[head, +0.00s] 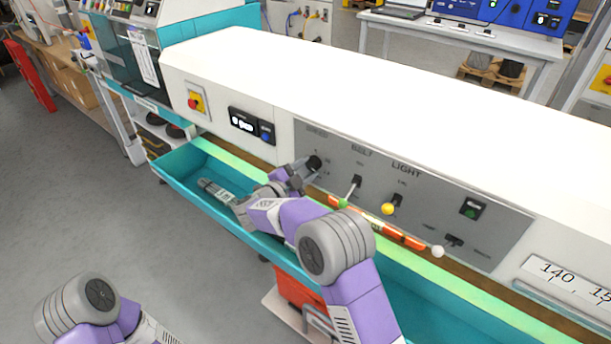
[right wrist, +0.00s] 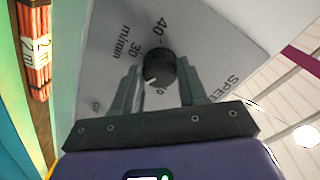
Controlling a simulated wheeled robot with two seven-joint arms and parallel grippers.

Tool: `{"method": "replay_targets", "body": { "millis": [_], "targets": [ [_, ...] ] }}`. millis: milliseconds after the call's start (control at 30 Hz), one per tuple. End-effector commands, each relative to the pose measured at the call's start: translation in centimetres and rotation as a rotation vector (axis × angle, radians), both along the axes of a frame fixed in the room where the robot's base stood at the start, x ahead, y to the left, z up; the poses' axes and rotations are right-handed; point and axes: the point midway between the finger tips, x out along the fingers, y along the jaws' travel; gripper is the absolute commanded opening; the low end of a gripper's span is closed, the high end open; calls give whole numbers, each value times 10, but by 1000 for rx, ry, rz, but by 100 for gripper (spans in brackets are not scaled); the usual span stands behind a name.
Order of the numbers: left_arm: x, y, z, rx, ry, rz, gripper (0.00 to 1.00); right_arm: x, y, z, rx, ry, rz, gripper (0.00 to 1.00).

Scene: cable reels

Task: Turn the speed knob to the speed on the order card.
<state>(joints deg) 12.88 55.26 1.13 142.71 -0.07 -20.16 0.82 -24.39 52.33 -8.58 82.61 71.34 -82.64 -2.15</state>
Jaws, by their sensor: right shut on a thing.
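The dark speed knob (right wrist: 159,66) sits on the grey panel between my right gripper's two fingers (right wrist: 160,92); the gripper is shut on it. The knob's white mark points to the lower left in the right wrist view. The figures 40 and 30 and "m/min" are readable beside it; another figure below is partly hidden. In the head view, my right gripper (head: 300,171) reaches the knob (head: 314,163) at the panel's left end. I cannot make out an order card. My left arm shows at lower left, but its gripper is out of view.
The control panel (head: 430,205) also carries belt and light levers and a green switch. A teal trough (head: 180,165) runs below it, with a grey labelled object (head: 215,190) inside. A numbered scale (head: 570,275) is at right.

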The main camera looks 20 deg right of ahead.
Motion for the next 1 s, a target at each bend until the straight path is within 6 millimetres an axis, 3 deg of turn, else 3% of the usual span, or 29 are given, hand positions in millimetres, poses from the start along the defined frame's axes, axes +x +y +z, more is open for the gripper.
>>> {"method": "replay_targets", "body": {
  "millis": [733, 767, 900, 1000],
  "targets": [
    [0, 0, -10, 0, 0, 0, 43, 0, 1, -1, 56, -67, 1, 12],
    [0, 0, -10, 0, 0, 0, 43, 0, 1, -1, 56, -66, 1, 45],
    [0, 0, -10, 0, 0, 0, 43, 0, 1, -1, 55, -66, 1, 67],
    [0, 0, -10, 0, 0, 0, 43, 0, 0, 0, 55, -67, 1, 68]
  ]
}}
